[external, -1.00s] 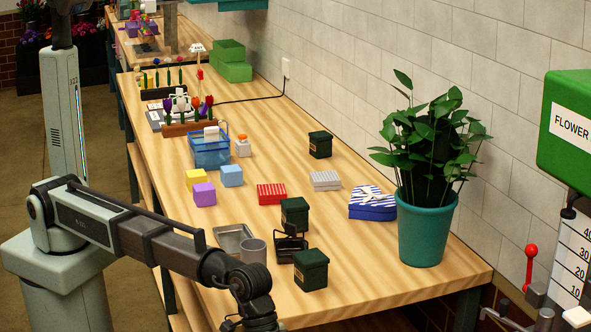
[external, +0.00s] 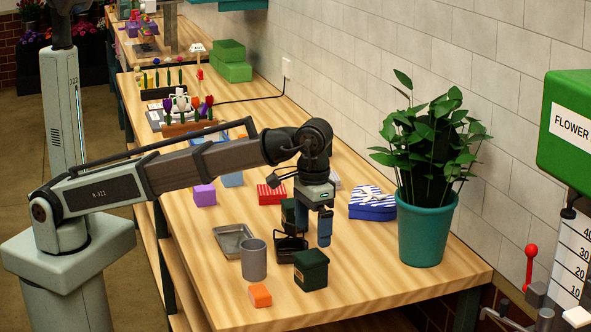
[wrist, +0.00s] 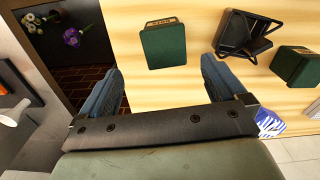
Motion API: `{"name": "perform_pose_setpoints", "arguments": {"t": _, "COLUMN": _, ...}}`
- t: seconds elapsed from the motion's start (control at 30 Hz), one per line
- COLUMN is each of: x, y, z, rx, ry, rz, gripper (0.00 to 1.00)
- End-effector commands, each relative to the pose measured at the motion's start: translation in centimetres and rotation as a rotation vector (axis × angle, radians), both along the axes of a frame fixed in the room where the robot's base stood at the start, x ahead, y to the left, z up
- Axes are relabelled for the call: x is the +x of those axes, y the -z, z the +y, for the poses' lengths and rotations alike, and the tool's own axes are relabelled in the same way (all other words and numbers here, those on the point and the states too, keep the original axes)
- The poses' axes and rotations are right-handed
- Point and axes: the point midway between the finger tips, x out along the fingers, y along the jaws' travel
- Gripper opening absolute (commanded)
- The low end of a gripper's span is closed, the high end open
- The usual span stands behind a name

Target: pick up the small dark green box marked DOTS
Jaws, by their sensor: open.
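A small dark green lidded box (external: 311,270) stands near the front end of the table. In the wrist view this box (wrist: 164,48) lies ahead of the gap between my fingers, with a small gold label that seems to read DOTS, upside down. My gripper (external: 325,232) points down, open and empty, above and slightly behind the box, not touching it. Both fingers of my gripper (wrist: 161,82) show in the wrist view. A second dark green box (external: 289,214) is partly hidden by my gripper; it also shows in the wrist view (wrist: 297,66).
A black wire-handled holder (external: 290,248) stands close behind the front box. A grey cup (external: 254,262), metal tray (external: 232,238) and orange block (external: 260,296) are to its left. A blue striped heart box (external: 372,205) and potted plant (external: 428,225) stand to the right.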

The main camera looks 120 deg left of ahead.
Motion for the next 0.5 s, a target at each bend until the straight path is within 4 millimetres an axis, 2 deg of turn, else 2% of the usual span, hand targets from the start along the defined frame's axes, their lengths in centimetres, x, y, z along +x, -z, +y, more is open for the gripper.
{"name": "perform_pose_setpoints", "arguments": {"t": 0.23, "x": -0.2, "y": 4.4, "z": 0.0, "rx": 0.000, "ry": 0.002, "rz": 0.001, "gripper": 0.98}}
{"name": "perform_pose_setpoints", "arguments": {"t": 0.4, "x": -0.1, "y": 6.5, "z": 0.0, "rx": 0.000, "ry": 0.003, "rz": 0.000, "gripper": 0.98}}
{"name": "perform_pose_setpoints", "arguments": {"t": 0.5, "x": -0.1, "y": 7.1, "z": 0.0, "rx": -0.001, "ry": 0.004, "rz": -0.001, "gripper": 0.98}}
